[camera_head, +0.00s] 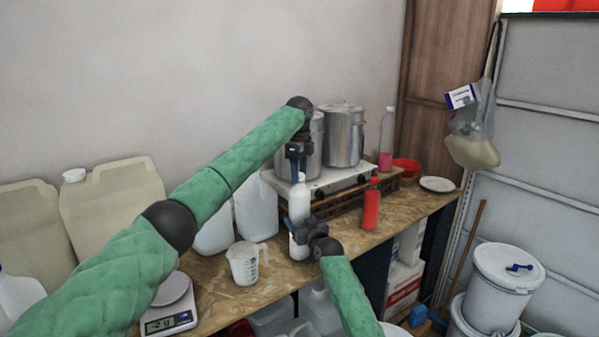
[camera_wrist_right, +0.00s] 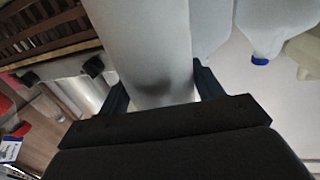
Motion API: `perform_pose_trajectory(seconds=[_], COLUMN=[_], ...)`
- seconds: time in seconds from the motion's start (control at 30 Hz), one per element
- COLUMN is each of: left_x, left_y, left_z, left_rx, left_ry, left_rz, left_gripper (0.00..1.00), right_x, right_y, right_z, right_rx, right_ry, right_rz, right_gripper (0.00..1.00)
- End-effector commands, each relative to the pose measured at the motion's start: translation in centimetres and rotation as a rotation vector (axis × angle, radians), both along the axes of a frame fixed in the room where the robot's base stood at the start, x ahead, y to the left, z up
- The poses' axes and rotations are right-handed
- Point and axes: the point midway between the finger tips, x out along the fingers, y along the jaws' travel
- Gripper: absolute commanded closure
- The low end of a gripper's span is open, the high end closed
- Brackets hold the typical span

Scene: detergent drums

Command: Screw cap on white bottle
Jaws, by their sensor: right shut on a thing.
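The white bottle (camera_head: 300,198) stands upright at the front of the wooden bench. My right gripper (camera_head: 303,228) is shut around its lower body. In the right wrist view the bottle (camera_wrist_right: 150,45) sits between the two dark fingers of the right gripper (camera_wrist_right: 160,92). My left gripper (camera_head: 299,172) points down just above the top of the bottle. Its fingertips are small and dark there, so I cannot tell whether they are open or shut. A cap cannot be made out clearly at the bottle top.
A red bottle (camera_head: 371,206) stands to the right. Steel pots (camera_head: 343,135) sit on a stove behind. A measuring jug (camera_head: 246,264), a scale (camera_head: 170,312) and large canisters (camera_head: 112,205) are on the left. A red bowl (camera_head: 406,167) and white plate (camera_head: 437,184) lie far right.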

Motion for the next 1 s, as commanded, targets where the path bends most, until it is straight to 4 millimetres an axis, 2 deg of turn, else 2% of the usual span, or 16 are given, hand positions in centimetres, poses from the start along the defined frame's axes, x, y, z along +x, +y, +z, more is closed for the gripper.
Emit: perform_pose_trajectory(seconds=[0.27, 0.7, 1.0], left_x=[0.0, 0.0, 0.0], left_y=[-0.1, -0.1, -0.1], left_z=[0.2, 4.4, 4.6], left_rx=[0.0, -0.001, -0.001], left_ry=[0.0, 0.001, 0.001], left_rz=[0.0, 0.001, 0.0], left_gripper=[0.49, 0.49, 0.51], right_x=[0.0, 0.0, 0.0], right_y=[0.0, 0.0, 0.0], right_z=[0.0, -0.1, 0.0], right_rx=[0.0, 0.0, 0.0], right_ry=[0.001, 0.002, 0.001], right_rz=[0.0, 0.0, 0.0], right_gripper=[0.98, 0.98, 0.98])
